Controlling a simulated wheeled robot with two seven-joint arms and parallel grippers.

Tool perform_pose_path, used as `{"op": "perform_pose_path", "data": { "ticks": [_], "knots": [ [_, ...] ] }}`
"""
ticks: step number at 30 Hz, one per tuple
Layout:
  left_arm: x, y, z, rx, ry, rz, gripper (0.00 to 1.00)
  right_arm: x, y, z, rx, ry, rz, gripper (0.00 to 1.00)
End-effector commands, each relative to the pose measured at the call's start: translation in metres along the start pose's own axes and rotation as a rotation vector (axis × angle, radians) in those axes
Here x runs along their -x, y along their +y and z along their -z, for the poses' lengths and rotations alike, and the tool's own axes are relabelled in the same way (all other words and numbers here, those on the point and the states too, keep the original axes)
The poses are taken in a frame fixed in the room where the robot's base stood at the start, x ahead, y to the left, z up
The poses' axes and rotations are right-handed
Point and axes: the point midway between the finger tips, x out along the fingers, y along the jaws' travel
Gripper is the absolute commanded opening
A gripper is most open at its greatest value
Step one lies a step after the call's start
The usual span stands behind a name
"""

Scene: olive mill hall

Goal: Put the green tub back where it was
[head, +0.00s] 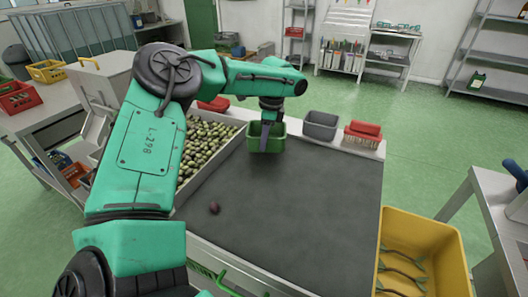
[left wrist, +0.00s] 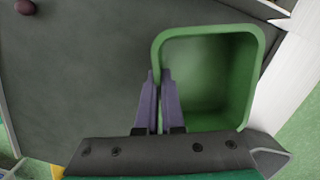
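The green tub (head: 279,143) is at the far end of the dark work surface (head: 290,195), close to the pale ledge at the back. My left gripper (head: 267,138) reaches down to it from above. In the left wrist view the empty green tub (left wrist: 235,75) is seen from above, open side up. My left gripper (left wrist: 160,85) has its two purple-grey fingers close together at the tub's left wall, one outside and one inside, shut on it. Whether the tub touches the surface I cannot tell. My right gripper is not in view.
A tray of olives (head: 207,137) lies left. One dark olive (head: 214,208) is on the surface. A yellow crate (head: 442,235) is at the right. The surface's middle is clear.

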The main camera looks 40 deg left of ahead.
Motion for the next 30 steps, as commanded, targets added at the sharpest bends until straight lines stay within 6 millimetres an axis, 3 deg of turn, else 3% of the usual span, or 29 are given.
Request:
{"op": "perform_pose_path", "data": {
  "ticks": [5, 15, 17, 18, 30],
  "knots": [
    [-0.032, 0.001, 0.004, -0.001, -0.003, -0.002, 0.0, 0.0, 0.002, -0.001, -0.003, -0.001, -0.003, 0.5],
    [-0.037, 0.0, 0.005, 0.001, -0.001, -0.001, 0.0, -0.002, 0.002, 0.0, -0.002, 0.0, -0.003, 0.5],
    [-0.037, 0.0, 0.005, 0.001, -0.001, -0.001, 0.2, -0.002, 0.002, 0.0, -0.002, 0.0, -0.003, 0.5],
    [-0.037, 0.0, 0.005, 0.001, -0.001, -0.001, 0.34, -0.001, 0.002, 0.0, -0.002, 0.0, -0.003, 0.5],
    [-0.028, 0.0, 0.005, 0.0, 0.0, 0.001, 0.34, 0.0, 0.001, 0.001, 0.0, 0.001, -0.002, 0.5]
  ]
}}
